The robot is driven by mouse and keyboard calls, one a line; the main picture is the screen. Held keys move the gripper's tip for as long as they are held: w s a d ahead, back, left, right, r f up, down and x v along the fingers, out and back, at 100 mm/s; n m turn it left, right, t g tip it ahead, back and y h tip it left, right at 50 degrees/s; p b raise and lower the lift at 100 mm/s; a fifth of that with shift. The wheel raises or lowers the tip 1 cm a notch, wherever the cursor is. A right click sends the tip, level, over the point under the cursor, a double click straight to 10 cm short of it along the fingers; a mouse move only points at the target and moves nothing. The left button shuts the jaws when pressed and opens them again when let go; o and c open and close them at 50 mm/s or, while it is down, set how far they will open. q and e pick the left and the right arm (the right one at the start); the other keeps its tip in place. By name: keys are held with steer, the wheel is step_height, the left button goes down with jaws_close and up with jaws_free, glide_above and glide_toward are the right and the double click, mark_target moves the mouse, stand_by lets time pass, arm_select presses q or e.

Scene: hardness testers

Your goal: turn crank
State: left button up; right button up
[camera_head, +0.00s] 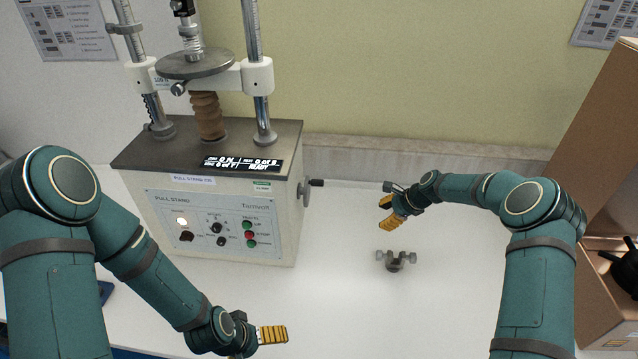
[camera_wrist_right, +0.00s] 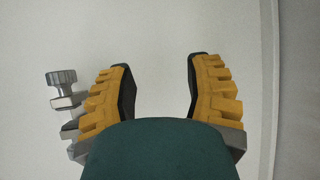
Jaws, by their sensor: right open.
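The crank (camera_head: 304,191) sticks out of the right side of the pull stand (camera_head: 222,220), with a dark handle (camera_head: 317,183) pointing right. My right gripper (camera_head: 383,213) is to the right of the crank, apart from it, with its yellow fingers spread and nothing between them. Its open fingers also show in the right wrist view (camera_wrist_right: 160,88), with only a pale surface between them. My left gripper (camera_head: 272,334) is low in front of the stand, and its finger spacing is hard to make out. The crank does not show in the right wrist view.
A small grey metal clamp (camera_head: 396,261) lies on the white table (camera_head: 340,300) below my right gripper. Part of a metal fitting (camera_wrist_right: 62,90) shows at left in the wrist view. A cardboard box (camera_head: 590,150) stands at right. The table between crank and right gripper is clear.

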steer(key=w+d+r+n+t+h, duration=0.2)
steer(key=w+d+n+t+h, duration=0.15)
steer(key=d+n, duration=0.3)
steer(key=w+a+r+n+t, duration=0.2)
steer(key=w+r+n+t, duration=0.2)
steer(key=r+n, duration=0.55)
steer(key=n+g+y, duration=0.5)
steer(key=n+y, duration=0.6)
steer(key=n, duration=1.4)
glide_toward(318, 183)
steer(key=shift+t, duration=0.25)
steer(key=x, duration=1)
steer(key=shift+w+a+f, duration=0.1)
steer(key=shift+w+f, duration=0.2)
steer(key=shift+f, duration=0.15)
jaws_close()
